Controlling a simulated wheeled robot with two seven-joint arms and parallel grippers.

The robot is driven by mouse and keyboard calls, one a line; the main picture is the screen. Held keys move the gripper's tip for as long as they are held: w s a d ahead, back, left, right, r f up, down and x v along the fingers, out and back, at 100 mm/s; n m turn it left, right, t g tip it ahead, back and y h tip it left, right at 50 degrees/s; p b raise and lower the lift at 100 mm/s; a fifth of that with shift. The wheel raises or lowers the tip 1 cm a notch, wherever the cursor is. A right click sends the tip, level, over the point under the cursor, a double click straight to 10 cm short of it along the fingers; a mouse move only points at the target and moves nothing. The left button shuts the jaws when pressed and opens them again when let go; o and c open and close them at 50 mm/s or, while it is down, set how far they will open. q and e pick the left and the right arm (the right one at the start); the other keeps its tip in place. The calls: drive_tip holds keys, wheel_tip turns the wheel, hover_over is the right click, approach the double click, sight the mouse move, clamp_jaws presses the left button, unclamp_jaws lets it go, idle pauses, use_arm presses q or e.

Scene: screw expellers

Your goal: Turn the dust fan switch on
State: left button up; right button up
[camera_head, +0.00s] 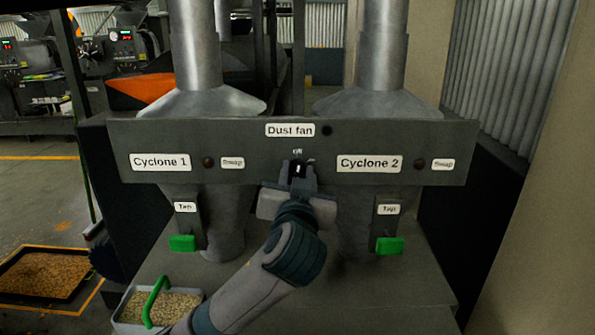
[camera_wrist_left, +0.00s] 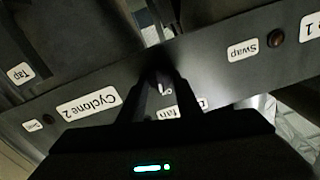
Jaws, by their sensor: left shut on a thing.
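In the left wrist view, which shows the panel upside down, the fingertips (camera_wrist_left: 160,82) close around the switch against the panel. The round lamp (camera_head: 327,130) beside the label looks dark. My right gripper is not in view.
The panel also bears "Cyclone 1" (camera_head: 160,162) and "Cyclone 2" (camera_head: 369,164) labels with dark round lamps. Green tap handles (camera_head: 182,243) hang below on both sides. A grain bin with a green handle (camera_head: 156,301) stands at the lower left. A wall closes the right side.

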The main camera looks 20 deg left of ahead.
use_arm(q)
drive_tip(key=shift+r+m+p, duration=0.15)
drive_tip(key=shift+m+p, duration=0.35)
drive_tip(key=shift+m, duration=0.2)
drive_tip(key=m+p, duration=0.6)
drive_tip(key=shift+d, duration=0.1)
drive_tip(key=shift+f+m+p, duration=0.2)
drive_tip(key=shift+m+p, duration=0.85)
drive_tip(key=shift+m, duration=0.05)
drive_tip(key=o, duration=1)
drive_tip(key=shift+d, duration=0.1)
